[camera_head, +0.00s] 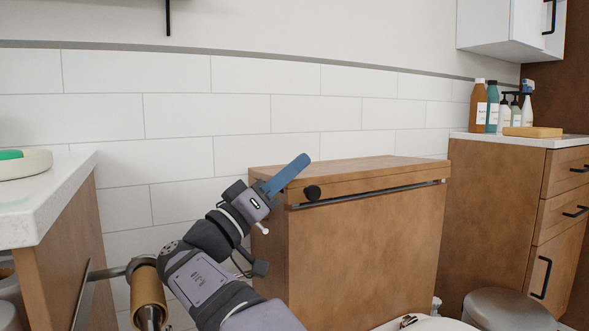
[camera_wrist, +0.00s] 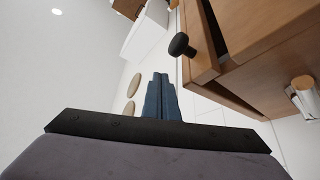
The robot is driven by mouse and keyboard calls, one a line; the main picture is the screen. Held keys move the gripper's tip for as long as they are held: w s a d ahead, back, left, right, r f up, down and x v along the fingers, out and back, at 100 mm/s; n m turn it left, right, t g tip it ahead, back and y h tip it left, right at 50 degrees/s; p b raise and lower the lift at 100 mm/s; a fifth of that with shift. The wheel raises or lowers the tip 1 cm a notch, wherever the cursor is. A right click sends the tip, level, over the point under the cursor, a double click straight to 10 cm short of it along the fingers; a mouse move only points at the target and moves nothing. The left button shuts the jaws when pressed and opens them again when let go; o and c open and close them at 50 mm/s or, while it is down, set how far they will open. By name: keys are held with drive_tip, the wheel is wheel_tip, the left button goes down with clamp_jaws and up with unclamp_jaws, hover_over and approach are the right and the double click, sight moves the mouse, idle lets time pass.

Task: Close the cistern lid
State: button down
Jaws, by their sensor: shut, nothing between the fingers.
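The wooden cistern (camera_head: 365,250) stands against the tiled wall, and its wooden lid (camera_head: 370,169) lies over the top. A dark gap shows under the lid's front edge in the head view. The wrist view shows a dark opening between the lid (camera_wrist: 199,62) and the cistern body (camera_wrist: 262,60), so the lid looks slightly raised. A black knob (camera_head: 312,192) sits at the lid's left front; it also shows in the wrist view (camera_wrist: 181,45). My gripper (camera_head: 302,161) is shut and empty, its blue fingers (camera_wrist: 160,92) beside the lid's left end, apart from the knob.
A white counter (camera_head: 60,190) is at the left, with a paper-roll holder (camera_head: 147,292) below it. A wooden cabinet (camera_head: 500,215) with bottles (camera_head: 485,105) on top stands at the right. The white toilet seat (camera_head: 425,323) is in front of the cistern. The space above the lid is clear.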

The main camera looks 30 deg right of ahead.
wheel_tip(320, 180, up, 10)
drive_tip(key=p, duration=0.5)
drive_tip(key=shift+f, duration=0.1)
